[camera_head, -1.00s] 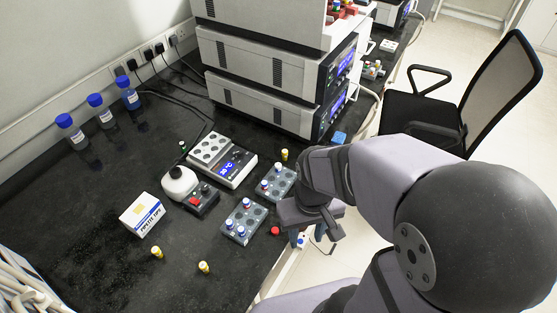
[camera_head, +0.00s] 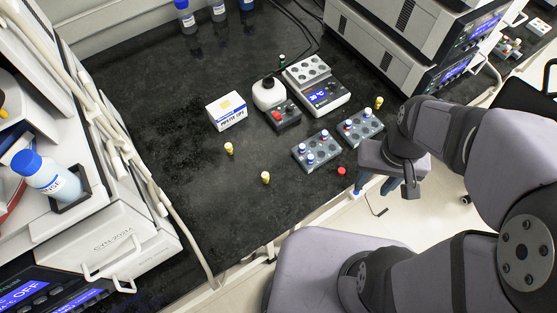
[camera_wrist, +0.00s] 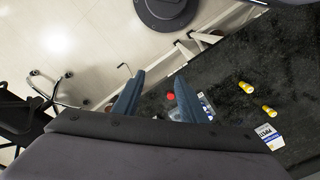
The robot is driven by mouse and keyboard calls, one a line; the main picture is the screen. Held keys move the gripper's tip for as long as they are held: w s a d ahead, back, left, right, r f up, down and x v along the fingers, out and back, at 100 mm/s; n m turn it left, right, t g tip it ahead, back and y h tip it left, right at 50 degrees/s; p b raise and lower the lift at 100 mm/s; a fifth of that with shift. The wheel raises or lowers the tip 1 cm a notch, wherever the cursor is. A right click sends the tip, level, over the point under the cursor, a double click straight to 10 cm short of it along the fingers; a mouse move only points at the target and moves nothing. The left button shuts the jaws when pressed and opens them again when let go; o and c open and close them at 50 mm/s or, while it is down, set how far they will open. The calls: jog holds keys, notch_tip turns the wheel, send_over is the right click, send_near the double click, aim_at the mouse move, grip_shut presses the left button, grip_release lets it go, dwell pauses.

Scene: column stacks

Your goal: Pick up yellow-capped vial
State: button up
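Several yellow-capped vials stand upright on the black bench. One vial (camera_head: 228,149) is near the white box, a second vial (camera_head: 266,177) is nearer the front edge, and a third vial (camera_head: 379,102) is behind the right rack. Two vials show in the wrist view, one (camera_wrist: 246,87) and another (camera_wrist: 268,111) beside the box. My gripper (camera_head: 374,187) hangs beyond the bench's front edge, right of the racks and apart from every vial. Its two blue-grey fingers are spread with nothing between them in the wrist view (camera_wrist: 160,77).
A left rack (camera_head: 318,156) and a right rack (camera_head: 361,128) hold blue-capped vials. A red cap (camera_head: 342,171) lies near the bench edge. A pipette-tip box (camera_head: 227,112), a mixer (camera_head: 283,117) and a heating block (camera_head: 325,98) stand behind.

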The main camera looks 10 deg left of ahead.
jog(key=s+a+r+n+t+h+b, duration=0.1)
jog(key=s+a+r+n+t+b, duration=0.15)
jog(key=a+n+t, duration=0.9)
jog(key=s+a+r+n+t+h+b, duration=0.15)
jog(key=a+n+b, duration=0.25)
jog(key=a+n, duration=1.55)
jog(key=n, duration=0.3)
send_near(264, 179)
jog(key=x, duration=0.3)
jog(key=shift+w+d+r+p, duration=0.15)
jog(key=shift+w+d+p, duration=0.05)
jog(key=shift+d+p, duration=0.15)
jog(key=shift+f, duration=0.7)
jog(key=shift+y, duration=0.25)
jog(key=shift+a+r+p+x, duration=0.15)
jog(key=shift+p+x, duration=0.3)
jog(key=shift+x, duration=1.4)
jog(key=shift+a+r+p+x, duration=0.15)
jog(key=shift+p+x, duration=0.25)
jog(key=shift+x, duration=1.45)
